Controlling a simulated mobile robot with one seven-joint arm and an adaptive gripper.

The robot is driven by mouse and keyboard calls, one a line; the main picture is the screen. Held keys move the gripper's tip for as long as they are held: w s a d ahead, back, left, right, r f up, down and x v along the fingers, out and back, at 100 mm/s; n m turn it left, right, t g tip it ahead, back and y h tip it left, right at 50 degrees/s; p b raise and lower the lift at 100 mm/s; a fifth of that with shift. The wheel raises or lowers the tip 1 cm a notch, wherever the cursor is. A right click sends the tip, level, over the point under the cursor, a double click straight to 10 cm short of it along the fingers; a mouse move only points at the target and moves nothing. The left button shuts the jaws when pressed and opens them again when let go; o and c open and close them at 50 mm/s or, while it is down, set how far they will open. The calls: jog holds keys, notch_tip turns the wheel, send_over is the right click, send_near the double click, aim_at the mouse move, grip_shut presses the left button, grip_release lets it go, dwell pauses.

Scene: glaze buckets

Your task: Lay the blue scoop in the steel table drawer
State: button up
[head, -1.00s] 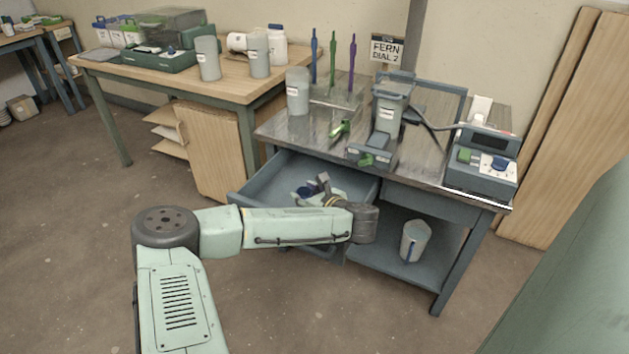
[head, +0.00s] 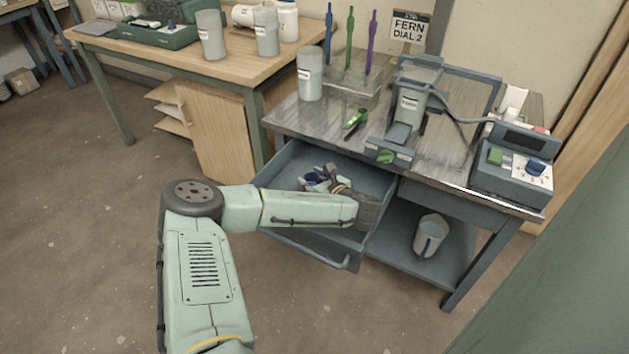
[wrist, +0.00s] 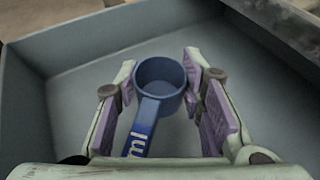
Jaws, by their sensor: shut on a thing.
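The blue scoop (wrist: 146,122) is held between the purple-padded fingers of my gripper (wrist: 160,82), its round cup between the fingertips and its handle, with white lettering, pointing back toward the wrist. The steel table drawer (wrist: 60,85) is pulled open, and its grey floor and walls surround the scoop in the wrist view. In the head view my gripper (head: 320,178) reaches into the open drawer (head: 287,158), with a bit of the blue scoop (head: 311,178) showing. Whether the scoop touches the drawer floor cannot be told.
A green scoop (head: 356,119) lies on the steel table above the drawer, near a dispenser (head: 408,110) and a dial box (head: 512,170). A grey container (head: 430,236) stands on the lower shelf. The drawer around the scoop looks empty.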

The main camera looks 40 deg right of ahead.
jog(key=shift+f, duration=2.1)
jog(key=o, duration=1.2)
jog(key=shift+r+p, duration=0.3)
jog(key=b+v, duration=0.1)
jog(key=v, duration=1.1)
jog(key=shift+f+b, duration=0.25)
jog(key=shift+b, duration=0.1)
